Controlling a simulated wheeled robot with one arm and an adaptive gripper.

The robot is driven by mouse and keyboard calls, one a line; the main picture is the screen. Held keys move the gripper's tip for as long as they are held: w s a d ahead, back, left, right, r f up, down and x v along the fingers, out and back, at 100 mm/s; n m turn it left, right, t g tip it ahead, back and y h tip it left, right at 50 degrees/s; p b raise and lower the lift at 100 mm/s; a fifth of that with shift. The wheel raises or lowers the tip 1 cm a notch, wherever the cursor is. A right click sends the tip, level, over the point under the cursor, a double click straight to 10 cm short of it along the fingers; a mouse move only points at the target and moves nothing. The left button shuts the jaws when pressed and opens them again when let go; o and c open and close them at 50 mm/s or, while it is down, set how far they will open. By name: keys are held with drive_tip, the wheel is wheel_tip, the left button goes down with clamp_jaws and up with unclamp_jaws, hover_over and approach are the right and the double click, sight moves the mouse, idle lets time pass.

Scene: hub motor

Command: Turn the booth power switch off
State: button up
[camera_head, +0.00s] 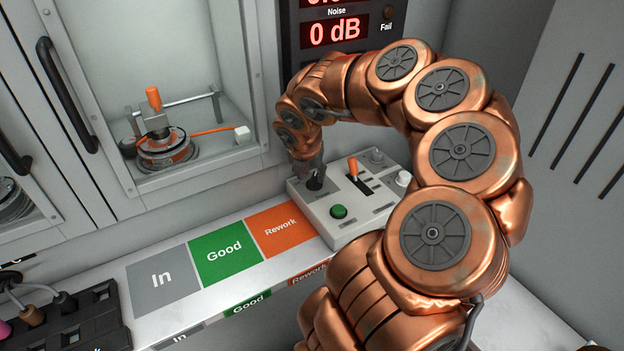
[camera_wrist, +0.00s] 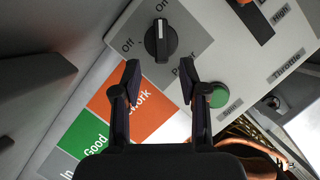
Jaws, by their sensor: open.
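The booth power switch (camera_wrist: 160,42) is a black rotary knob on a grey control panel. In the wrist view its white pointer line is toward the "On" label, with "Off" to its left and "Power" to its lower right. My gripper (camera_wrist: 160,75) is open, its two dark fingertips on either side just below the knob in the picture, with nothing between them. In the head view my gripper (camera_head: 308,165) is right over the knob, which it partly covers. I cannot tell if the fingers touch the knob.
The panel box (camera_head: 334,229) also bears a green button (camera_head: 339,211), an orange throttle lever (camera_head: 353,168) and a white knob (camera_head: 403,178). Grey In, green Good (camera_head: 223,255) and orange Rework (camera_head: 281,232) zones lie empty at its left. A motor (camera_head: 164,150) sits clamped in the booth behind.

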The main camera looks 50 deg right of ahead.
sight(313, 181)
drive_tip(key=shift+x, duration=1.95)
drive_tip(key=shift+c, duration=0.3)
clamp_jaws()
